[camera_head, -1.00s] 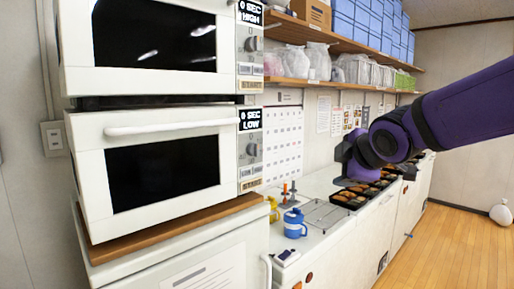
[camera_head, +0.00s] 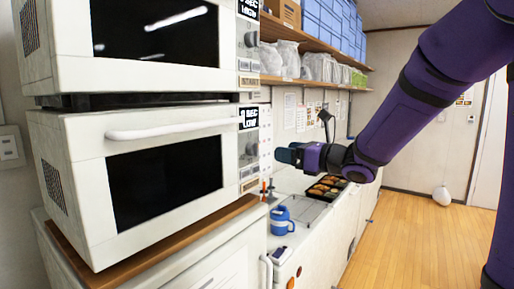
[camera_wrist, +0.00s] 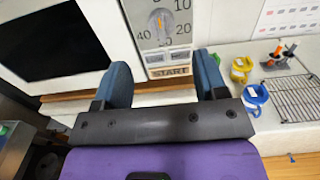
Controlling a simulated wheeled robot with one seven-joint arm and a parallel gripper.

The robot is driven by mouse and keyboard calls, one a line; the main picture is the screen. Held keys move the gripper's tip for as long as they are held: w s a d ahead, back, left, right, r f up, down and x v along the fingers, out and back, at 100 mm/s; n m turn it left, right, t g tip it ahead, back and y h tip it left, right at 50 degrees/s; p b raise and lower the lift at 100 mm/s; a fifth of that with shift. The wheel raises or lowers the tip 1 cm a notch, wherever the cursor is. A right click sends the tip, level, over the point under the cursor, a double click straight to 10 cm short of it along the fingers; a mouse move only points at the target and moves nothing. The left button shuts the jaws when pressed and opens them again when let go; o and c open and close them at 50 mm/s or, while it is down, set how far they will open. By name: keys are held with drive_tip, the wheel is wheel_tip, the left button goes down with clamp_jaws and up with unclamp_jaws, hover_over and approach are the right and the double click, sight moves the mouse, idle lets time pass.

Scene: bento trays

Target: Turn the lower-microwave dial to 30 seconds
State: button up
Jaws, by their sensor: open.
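The lower microwave (camera_head: 75,160) is white with a dark window, and its display (camera_head: 249,118) reads 0 SEC LOW. Its dial (camera_head: 250,148) is a small grey knob on the right-hand panel. In the wrist view the dial (camera_wrist: 161,24) sits at the top, with numbers such as 10, 20 and 40 around it and a START button (camera_wrist: 168,71) below. My gripper (camera_head: 284,154) is to the right of the panel in the head view, apart from the dial. In the wrist view its two blue fingers (camera_wrist: 163,80) are spread and empty, below the dial.
The upper microwave (camera_head: 45,50) stands above the lower one, its display partly cropped. A blue jug (camera_head: 281,221) and food trays (camera_head: 325,188) are on the counter to the right. The wire rack (camera_wrist: 293,97) lies beside the mugs. Open floor (camera_head: 405,235) lies on the right.

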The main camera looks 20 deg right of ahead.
sight(258, 147)
drive_tip(key=x, duration=1)
drive_tip(key=shift+w+a, duration=0.1)
drive_tip(key=shift+w, duration=0.05)
drive_tip(key=shift+c, duration=0.3)
drive_tip(key=c, duration=0.8)
